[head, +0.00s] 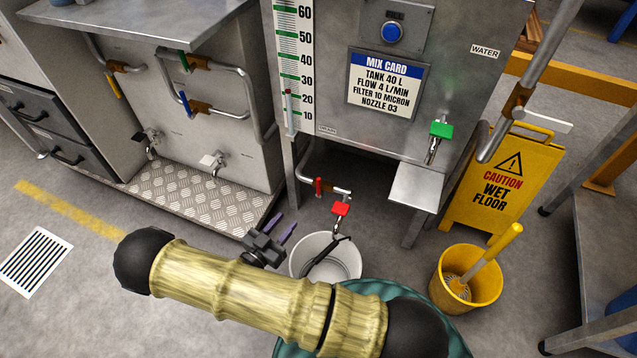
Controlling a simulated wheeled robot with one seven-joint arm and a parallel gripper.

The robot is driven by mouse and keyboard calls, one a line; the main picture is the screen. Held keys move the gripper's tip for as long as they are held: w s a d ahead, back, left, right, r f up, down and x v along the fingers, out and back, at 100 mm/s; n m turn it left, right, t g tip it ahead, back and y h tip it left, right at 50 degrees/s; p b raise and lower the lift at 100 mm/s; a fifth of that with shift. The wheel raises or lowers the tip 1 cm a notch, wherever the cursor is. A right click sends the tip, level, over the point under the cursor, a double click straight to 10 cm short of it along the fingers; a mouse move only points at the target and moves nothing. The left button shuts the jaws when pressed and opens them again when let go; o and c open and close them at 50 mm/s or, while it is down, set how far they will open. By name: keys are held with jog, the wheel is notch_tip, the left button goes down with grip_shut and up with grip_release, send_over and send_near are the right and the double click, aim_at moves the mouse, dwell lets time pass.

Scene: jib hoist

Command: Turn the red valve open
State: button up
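A valve with an upright red lever (319,187) sits on the short pipe under the tank, and the lever stands across the pipe. Just right of and below it, a tap with a red handle (340,208) hangs at the pipe's end above a white bucket (299,258). My gripper (287,220) is left of and below both red handles in the picture. Its two purple fingers are apart with nothing between them, and it appears to touch neither handle. My forearm crosses the foreground and hides part of the bucket.
The tank (330,135) and its front leg (297,185) stand close to the pipe. A steel shelf (416,187) juts out at right. A yellow mop bucket (487,285) and a wet floor sign (503,185) stand farther right. The floor at left is clear.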

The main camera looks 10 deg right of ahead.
aim_at(317, 185)
jog(key=b+x, duration=0.6)
jog(key=x, duration=1)
jog(key=shift+w+d+f, duration=0.1)
jog(key=shift+d+f, duration=0.05)
jog(key=shift+d, duration=0.05)
jog(key=shift+w+d+b, duration=0.3)
jog(key=shift+w+d, duration=0.1)
grip_shut()
